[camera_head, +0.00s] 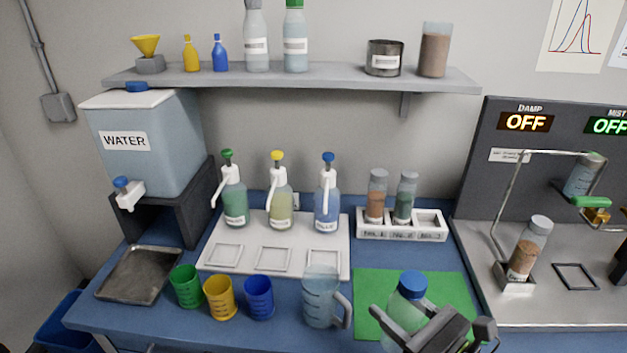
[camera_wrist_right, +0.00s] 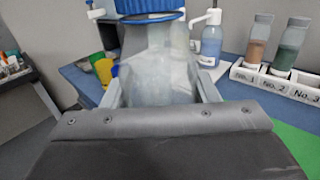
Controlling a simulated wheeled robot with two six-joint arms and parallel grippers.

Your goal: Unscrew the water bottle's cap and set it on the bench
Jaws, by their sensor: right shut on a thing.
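The water bottle (camera_head: 402,312), clear with a blue cap (camera_head: 412,284), stands upright over the green mat (camera_head: 370,290) at the front right of the bench (camera_head: 100,317). The cap sits on the bottle's neck. My right gripper (camera_head: 408,318) is shut around the bottle's body, below the cap. In the right wrist view the bottle's clear body (camera_wrist_right: 155,65) is between the two fingers, with the blue cap (camera_wrist_right: 150,17) above, cut by the top edge. The bottle's base is hidden by my gripper. My left gripper is not in view.
A clear jug (camera_head: 320,300) and green (camera_head: 186,287), yellow (camera_head: 219,297) and blue (camera_head: 259,297) cups stand left of the mat. A vial rack (camera_head: 400,231) is behind it. A metal tray (camera_head: 137,275) lies at left. The mat's back part is clear.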

